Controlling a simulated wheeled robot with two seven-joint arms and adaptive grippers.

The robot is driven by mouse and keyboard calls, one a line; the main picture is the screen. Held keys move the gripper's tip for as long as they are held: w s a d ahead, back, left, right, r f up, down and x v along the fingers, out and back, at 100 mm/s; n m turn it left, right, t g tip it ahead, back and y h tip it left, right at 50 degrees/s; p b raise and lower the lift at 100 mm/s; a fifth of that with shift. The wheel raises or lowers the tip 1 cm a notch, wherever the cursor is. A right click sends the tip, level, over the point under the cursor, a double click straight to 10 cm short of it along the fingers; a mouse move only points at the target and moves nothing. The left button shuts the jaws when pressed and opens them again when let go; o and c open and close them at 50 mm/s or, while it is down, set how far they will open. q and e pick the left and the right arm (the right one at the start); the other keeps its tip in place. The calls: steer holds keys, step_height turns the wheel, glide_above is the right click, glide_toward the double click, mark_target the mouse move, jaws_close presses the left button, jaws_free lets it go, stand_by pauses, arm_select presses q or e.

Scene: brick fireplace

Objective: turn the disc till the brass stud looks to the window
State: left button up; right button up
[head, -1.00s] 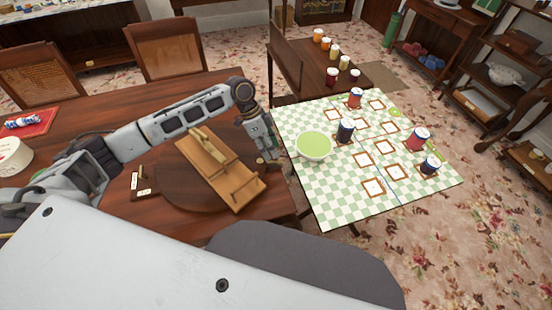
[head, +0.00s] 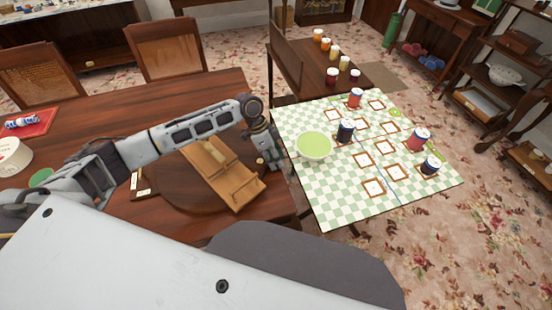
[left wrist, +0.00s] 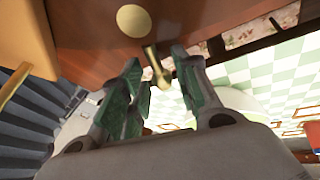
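The disc (head: 178,197) is a round dark wooden plate on the brown table, with a light wooden rack (head: 222,172) lying across it. My left gripper (head: 275,162) is at the disc's far right side, beside the rack's right end, near the table's edge. In the left wrist view, its green-padded fingers (left wrist: 157,62) stand apart. A small brass stud (left wrist: 158,72) shows in the gap between them; I cannot tell whether either finger touches it. A pale round spot (left wrist: 134,20) lies beyond the stud. No window is in view. My right gripper is not in view.
A table with a green checked cloth (head: 330,205) adjoins on the right, holding a green bowl (head: 314,146) and several cans. Small white-marked cards (head: 141,184) lie left of the disc. A red tray (head: 27,124) is at far left.

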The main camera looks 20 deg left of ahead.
arm_select(q)
steer(key=c, duration=0.5)
jaws_close()
steer(key=shift+s, duration=0.1)
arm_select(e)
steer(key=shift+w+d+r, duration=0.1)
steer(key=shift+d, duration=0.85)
